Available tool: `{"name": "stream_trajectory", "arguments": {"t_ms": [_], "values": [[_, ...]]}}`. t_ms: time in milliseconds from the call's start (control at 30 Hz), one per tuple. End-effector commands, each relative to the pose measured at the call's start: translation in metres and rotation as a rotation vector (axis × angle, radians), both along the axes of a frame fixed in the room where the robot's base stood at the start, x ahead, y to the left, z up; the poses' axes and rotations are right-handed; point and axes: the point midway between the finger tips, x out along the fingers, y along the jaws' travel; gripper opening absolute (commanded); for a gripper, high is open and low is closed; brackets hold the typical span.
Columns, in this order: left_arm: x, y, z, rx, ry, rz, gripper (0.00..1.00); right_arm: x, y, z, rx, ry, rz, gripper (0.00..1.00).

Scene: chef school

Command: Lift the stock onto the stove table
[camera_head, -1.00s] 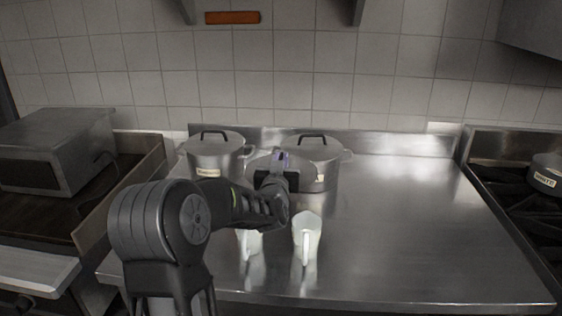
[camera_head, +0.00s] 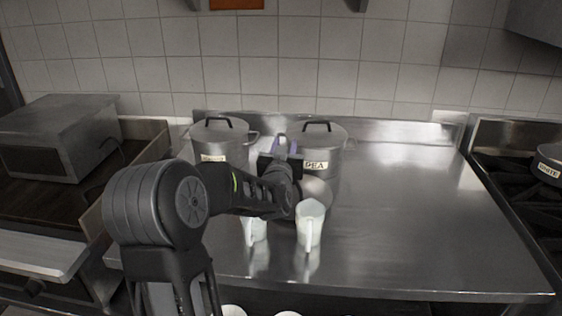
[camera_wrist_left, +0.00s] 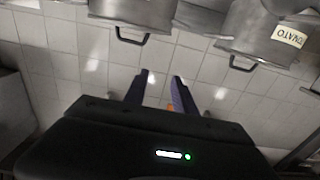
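Two lidded steel pots stand at the back of the steel table: a left pot (camera_head: 221,144), labelled tomato in the left wrist view (camera_wrist_left: 258,38), and a right pot (camera_head: 327,148) labelled PEA. A pot marked WHITE (camera_head: 548,166) is on the stove (camera_head: 530,205) at the right edge. None of the labels I can read says stock. My left gripper (camera_head: 281,146) is raised in front of the gap between the two pots, partly covering the PEA pot. In the left wrist view its fingers (camera_wrist_left: 164,78) are apart with nothing between them. My right gripper is not in view.
Two white jugs stand near the table's front, a left one (camera_head: 254,230) partly behind my arm and a right one (camera_head: 310,225). The table's right half (camera_head: 420,220) is clear up to the stove. A steel box-shaped appliance (camera_head: 62,138) stands at left.

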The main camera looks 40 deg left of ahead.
Motion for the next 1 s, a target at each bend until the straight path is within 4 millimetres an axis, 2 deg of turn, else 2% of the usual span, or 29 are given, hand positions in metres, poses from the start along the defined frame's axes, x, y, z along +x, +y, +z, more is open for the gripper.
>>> {"name": "stream_trajectory", "arguments": {"t_ms": [33, 200, 433, 600, 1000], "values": [[-0.010, -0.007, -0.004, 0.000, -0.001, 0.000, 0.32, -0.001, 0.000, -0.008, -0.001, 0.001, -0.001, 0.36], [-0.042, -0.031, -0.003, 0.001, -0.002, 0.000, 0.32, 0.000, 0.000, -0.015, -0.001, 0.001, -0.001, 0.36], [-0.073, -0.055, -0.001, 0.002, -0.002, 0.000, 0.32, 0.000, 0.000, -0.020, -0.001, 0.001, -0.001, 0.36], [-0.081, -0.062, -0.002, 0.000, 0.000, 0.001, 0.32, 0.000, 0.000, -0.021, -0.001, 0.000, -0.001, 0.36], [-0.082, -0.062, -0.002, 0.001, 0.001, 0.001, 0.32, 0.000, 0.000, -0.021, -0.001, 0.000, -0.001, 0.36]]}}
